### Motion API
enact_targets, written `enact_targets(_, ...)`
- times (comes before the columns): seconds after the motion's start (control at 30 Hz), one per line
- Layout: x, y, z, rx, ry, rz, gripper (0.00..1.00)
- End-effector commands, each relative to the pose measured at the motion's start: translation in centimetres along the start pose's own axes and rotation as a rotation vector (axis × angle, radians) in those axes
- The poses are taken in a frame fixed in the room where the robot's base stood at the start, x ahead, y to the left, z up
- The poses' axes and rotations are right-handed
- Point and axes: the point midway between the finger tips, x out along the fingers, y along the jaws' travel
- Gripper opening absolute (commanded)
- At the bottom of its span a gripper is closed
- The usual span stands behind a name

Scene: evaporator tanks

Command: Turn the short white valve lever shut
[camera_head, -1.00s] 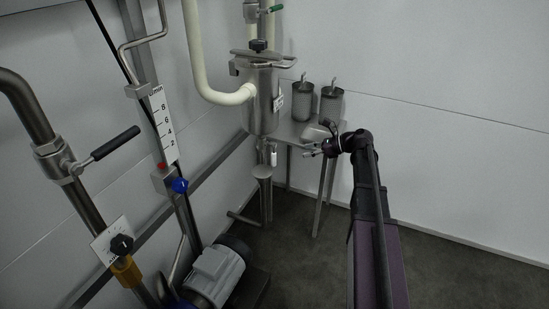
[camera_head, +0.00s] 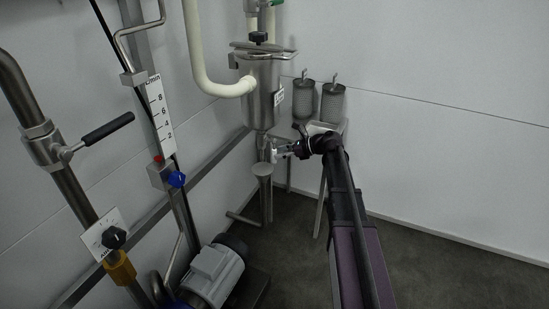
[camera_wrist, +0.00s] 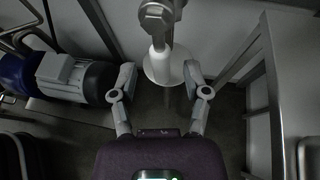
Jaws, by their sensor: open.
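In the wrist view the white lever (camera_wrist: 159,64) points toward me from the round steel valve body (camera_wrist: 157,16). In the wrist view my gripper (camera_wrist: 160,76) is open, with one finger on each side of the lever and visible gaps on both sides. Contact with the lever is not visible.
A steel table (camera_head: 328,128) with two mesh cylinders (camera_head: 332,102) stands right of the tank. A motor pump (camera_head: 213,270) sits on the floor at left. A black-handled valve lever (camera_head: 108,128) and a flow gauge (camera_head: 160,115) are farther left. Floor at right is clear.

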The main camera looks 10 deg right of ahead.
Motion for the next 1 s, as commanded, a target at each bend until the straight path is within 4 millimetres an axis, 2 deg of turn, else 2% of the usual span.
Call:
enact_targets(0.1,1.5,0.0,-0.2,-0.001,0.0,0.002,0.61)
enact_targets(0.23,2.4,0.0,-0.1,-0.001,0.0,0.0,0.61)
enact_targets(0.67,2.8,0.0,0.0,0.0,0.0,0.0,0.61)
enact_targets(0.7,2.8,0.0,0.0,0.0,0.0,0.0,0.49)
enact_targets(0.87,2.8,0.0,0.0,0.0,0.0,0.0,0.01)
enact_targets(1.0,2.8,0.0,0.0,0.0,0.0,0.001,0.0)
